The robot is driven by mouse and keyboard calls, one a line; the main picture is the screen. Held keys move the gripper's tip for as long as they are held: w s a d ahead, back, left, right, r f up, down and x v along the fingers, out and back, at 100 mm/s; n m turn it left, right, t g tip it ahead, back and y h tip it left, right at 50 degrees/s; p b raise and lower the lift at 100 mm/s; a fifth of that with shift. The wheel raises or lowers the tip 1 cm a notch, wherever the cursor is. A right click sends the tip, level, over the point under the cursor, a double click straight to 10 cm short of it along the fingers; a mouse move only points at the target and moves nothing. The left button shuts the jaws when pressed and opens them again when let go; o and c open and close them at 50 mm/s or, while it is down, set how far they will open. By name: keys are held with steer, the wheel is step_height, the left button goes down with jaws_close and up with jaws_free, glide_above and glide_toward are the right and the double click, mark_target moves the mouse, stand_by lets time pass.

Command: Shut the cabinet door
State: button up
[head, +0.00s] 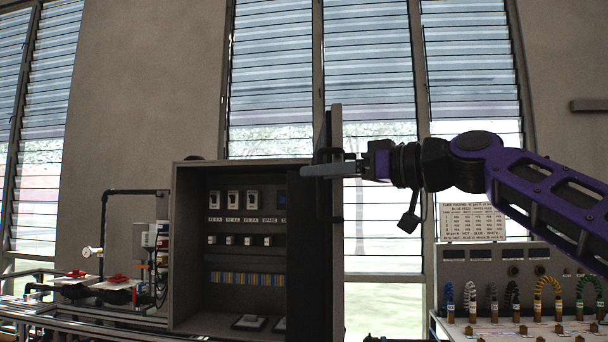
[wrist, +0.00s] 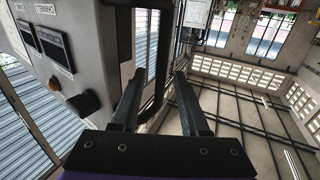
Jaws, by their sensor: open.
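The grey cabinet (head: 240,162) stands open in the middle of the head view. Its door (head: 336,125) is swung out at the right side and shows nearly edge-on. A black bar handle (head: 330,218) is on the door. In the wrist view the door's outer face (wrist: 85,45) fills the upper left, and the handle (wrist: 160,65) runs down toward the space between the fingers. My gripper (head: 328,170) reaches in from the right at the handle's height. In the wrist view my gripper (wrist: 158,85) has its fingers apart; whether either touches the handle I cannot tell.
Breakers and switches (head: 245,200) line the cabinet's inside. Pipes with red valve handles (head: 115,279) stand at the left. A panel with coloured cables (head: 510,290) stands at the right. Louvred windows (head: 270,70) are behind.

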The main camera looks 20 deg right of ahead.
steer(key=shift+x, duration=1.95)
jaws_close()
